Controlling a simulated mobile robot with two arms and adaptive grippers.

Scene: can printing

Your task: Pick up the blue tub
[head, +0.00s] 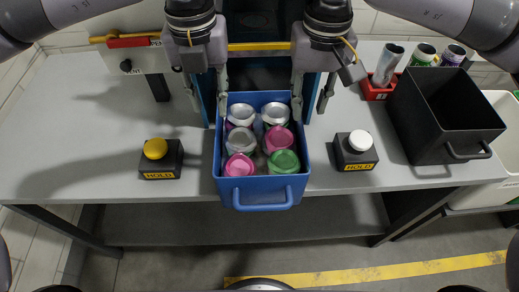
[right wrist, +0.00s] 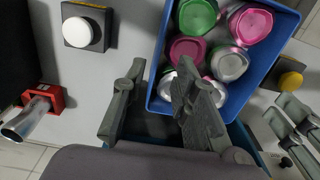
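The blue tub (head: 262,190) stands on the grey table at its front edge, its handle facing the front. It holds several cans with pink, green and silver ends. It also shows in the right wrist view (right wrist: 156,85). My left gripper (head: 207,103) is open at the tub's back left corner, one finger on each side of the left wall line. My right gripper (head: 311,103) is open at the back right corner. In the right wrist view (right wrist: 160,68) its fingers appear on either side of the tub's wall. I cannot tell how far down they reach.
A yellow button (head: 155,148) and a white button (head: 359,141) on black boxes flank the tub. A black bin (head: 448,115) and a red holder (head: 375,93) with a can are at right. A pale crate (head: 508,135) stands beyond the table's right end.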

